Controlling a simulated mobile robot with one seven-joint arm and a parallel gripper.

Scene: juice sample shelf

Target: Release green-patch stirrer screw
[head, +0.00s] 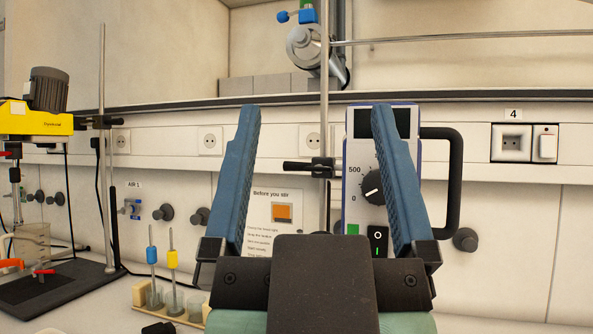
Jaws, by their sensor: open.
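A stirrer (352,150) with a dark display, a black dial and a switch carries a green patch (352,229) at its lower left corner. It is partly hidden by my gripper's right finger. A metal stand rod (324,110) runs upright just left of it. A black clamp (322,168) sits on this rod, and a black screw (296,165) sticks out to its left. My gripper (316,110) is open, with blue fingers apart on either side of the rod and clamp in this view. Nothing shows held. I cannot tell its depth from the screw.
A yellow stirrer (35,118) on its own stand is at left, above a beaker (32,240). A rack (170,314) holds blue- and yellow-marked pieces at lower left. A printed notice (262,238) is behind my left finger. A horizontal rod (460,36) crosses the upper right.

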